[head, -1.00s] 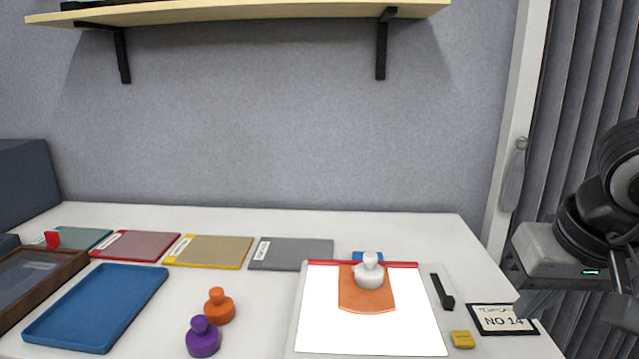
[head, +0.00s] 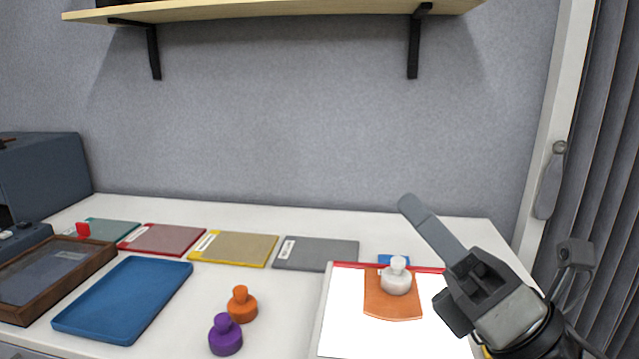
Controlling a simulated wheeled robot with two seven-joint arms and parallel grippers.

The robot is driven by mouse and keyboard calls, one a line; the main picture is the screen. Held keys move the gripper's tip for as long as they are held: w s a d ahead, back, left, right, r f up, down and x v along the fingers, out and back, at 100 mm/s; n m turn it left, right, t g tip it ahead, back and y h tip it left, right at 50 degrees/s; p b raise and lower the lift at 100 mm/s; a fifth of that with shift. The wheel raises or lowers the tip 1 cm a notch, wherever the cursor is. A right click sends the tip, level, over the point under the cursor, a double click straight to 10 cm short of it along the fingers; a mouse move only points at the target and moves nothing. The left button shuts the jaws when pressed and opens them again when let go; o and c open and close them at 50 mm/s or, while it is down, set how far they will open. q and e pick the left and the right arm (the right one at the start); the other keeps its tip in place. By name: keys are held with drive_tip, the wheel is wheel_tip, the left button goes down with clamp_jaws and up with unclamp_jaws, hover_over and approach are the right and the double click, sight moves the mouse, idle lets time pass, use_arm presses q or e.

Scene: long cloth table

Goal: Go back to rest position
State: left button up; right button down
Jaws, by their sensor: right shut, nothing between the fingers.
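My right gripper (head: 412,206) is in the head view at the right, raised over the right end of the table. Its fingers are shut with nothing between them and point up and to the left. Its arm comes in from the lower right corner and hides the right part of the white sheet (head: 345,315). My left gripper is not in view.
The long white table (head: 270,320) holds a white stamp (head: 396,278) on an orange patch (head: 390,308) over the sheet. Orange (head: 241,305) and purple (head: 225,337) stamps stand left of it. A blue tray (head: 125,300) and a brown frame (head: 100,256) lie farther left. A wooden shelf (head: 280,12) hangs above.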

drive_tip(key=w+d+f+m+t+h, duration=0.3)
drive_tip(key=d+f+m+h, duration=0.15)
drive_tip(key=m+h, duration=0.45)
drive_tip(key=w+d+f+m+t+h, duration=0.25)
drive_tip(key=f+m+h, duration=0.3)
drive_tip(key=m, duration=0.55)
drive_tip(key=s+d+f+m+g+h, duration=0.1)
drive_tip(key=d+f+m+g+h, duration=0.15)
drive_tip(key=f+m, duration=0.3)
drive_tip(key=s+d+f+m+g+h, duration=0.1)
drive_tip(key=d+f+m+g+h, duration=0.1)
drive_tip(key=f+m+g+h, duration=0.3)
drive_tip(key=s+f+m+g+y, duration=0.2)
drive_tip(key=s+f+m+g, duration=0.7)
drive_tip(key=s+f, duration=1)
drive_tip(key=w+a+f+n+t+y, duration=0.2)
drive_tip(key=w+a+f+t+y, duration=0.1)
drive_tip(key=w+a+f+t, duration=0.2)
drive_tip(key=shift+w+a+f+t, duration=0.4)
drive_tip(key=shift+w+a+f, duration=0.2)
drive_tip(key=shift+w+a, duration=0.3)
drive_tip(key=shift+d, duration=0.1)
